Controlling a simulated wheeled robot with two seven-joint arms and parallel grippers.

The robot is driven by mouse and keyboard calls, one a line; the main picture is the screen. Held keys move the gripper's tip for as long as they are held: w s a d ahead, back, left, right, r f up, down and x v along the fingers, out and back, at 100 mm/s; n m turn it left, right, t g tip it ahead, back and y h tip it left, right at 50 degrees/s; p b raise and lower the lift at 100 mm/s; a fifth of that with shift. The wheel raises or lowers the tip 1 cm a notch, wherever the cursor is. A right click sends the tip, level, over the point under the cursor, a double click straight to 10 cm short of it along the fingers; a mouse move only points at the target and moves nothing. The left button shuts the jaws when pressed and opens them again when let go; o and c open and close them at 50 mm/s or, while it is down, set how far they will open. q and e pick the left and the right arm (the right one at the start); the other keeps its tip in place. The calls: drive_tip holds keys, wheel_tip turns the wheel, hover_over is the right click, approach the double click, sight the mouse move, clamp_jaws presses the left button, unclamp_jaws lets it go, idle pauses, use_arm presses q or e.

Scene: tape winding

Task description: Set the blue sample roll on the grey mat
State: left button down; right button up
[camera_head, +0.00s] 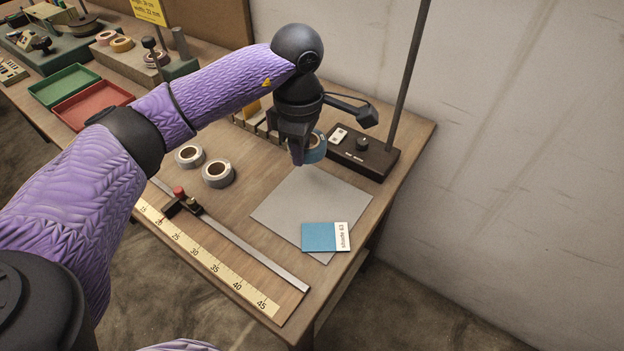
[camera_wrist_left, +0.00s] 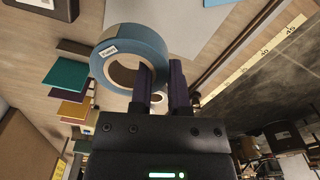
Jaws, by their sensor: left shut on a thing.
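The blue sample roll (camera_head: 317,149) is held by my left gripper (camera_head: 297,158), above the table near the far corner of the grey mat (camera_head: 280,206). In the left wrist view, the blue roll (camera_wrist_left: 158,42) has a white label, and its wall sits between the two fingers (camera_wrist_left: 161,88), one finger inside the core. The grey mat lies flat on the table. A blue card with a white printed strip (camera_head: 320,237) lies on its near right part. My right gripper is not in view.
Two grey rolls (camera_head: 218,174) (camera_head: 189,156) lie left of the mat. A ruler strip (camera_head: 215,262) and a metal rail (camera_head: 250,249) run along the front. A dark box with a knob and pole (camera_head: 375,161) stands behind the mat. Green (camera_head: 65,85) and red (camera_head: 92,104) trays sit farther left.

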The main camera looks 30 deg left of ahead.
sight(306, 198)
use_arm(q)
drive_tip(key=shift+d+r+n+p, duration=0.15)
drive_tip(key=shift+r+n+p, duration=0.05)
drive_tip(key=shift+n, duration=0.35)
drive_tip(key=shift+d+r+n+p, duration=0.1)
drive_tip(key=shift+r+n+p, duration=0.1)
drive_tip(key=shift+n, duration=0.35)
drive_tip(key=shift+d+f+n, duration=0.1)
drive_tip(key=shift+f+n, duration=0.2)
drive_tip(key=shift+n, duration=0.6)
wheel_tip(306, 198, down, 10)
drive_tip(key=b, duration=0.3)
drive_tip(key=shift+s+f, duration=0.1)
drive_tip(key=shift+f, duration=0.15)
drive_tip(key=c, duration=0.6)
unclamp_jaws()
